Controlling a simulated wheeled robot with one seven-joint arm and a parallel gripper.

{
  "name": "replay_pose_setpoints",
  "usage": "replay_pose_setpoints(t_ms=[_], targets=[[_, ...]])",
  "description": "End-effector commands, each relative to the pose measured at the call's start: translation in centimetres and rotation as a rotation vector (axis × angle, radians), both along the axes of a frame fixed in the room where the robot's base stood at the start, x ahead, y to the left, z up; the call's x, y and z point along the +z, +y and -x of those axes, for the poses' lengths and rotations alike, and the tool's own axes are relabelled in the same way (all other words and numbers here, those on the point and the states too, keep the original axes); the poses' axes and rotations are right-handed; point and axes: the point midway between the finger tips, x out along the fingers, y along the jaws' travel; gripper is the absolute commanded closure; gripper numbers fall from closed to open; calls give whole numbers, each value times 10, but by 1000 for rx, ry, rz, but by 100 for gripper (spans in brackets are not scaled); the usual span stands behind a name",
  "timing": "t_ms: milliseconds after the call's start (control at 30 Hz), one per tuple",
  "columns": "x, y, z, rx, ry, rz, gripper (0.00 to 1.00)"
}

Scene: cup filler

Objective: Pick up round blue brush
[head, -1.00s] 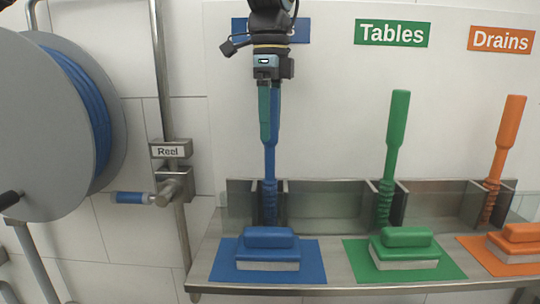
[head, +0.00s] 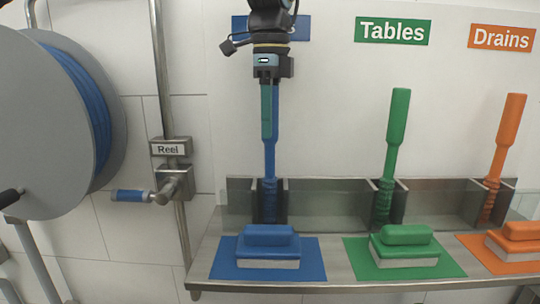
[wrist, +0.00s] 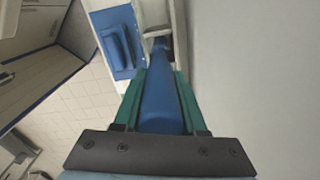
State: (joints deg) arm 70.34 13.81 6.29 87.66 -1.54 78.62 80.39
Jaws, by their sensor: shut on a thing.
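The round blue brush (head: 269,158) stands upright in the left holder of the metal rack, its ribbed lower part inside the holder. My gripper (head: 269,118) points down from above and is shut on the top of its handle. In the wrist view the blue handle (wrist: 163,98) lies between the two green fingers of my gripper (wrist: 160,92). The brush's bottom end is partly hidden by the holder and its clear front.
A blue block brush (head: 268,247) lies on a blue mat in front. A green round brush (head: 396,130) and an orange one (head: 508,130) stand to the right. A hose reel (head: 60,125) and a metal pipe are at left. The wall is behind.

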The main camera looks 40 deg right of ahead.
Motion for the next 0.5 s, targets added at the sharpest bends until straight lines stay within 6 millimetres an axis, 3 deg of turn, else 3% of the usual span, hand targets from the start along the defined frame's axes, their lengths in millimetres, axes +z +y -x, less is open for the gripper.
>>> replay_pose_setpoints(t_ms=[333, 500], targets=[[2, 0, 0, 0, -1, 1, 100], [14, -1, -1, 0, -1, 3, 100]])
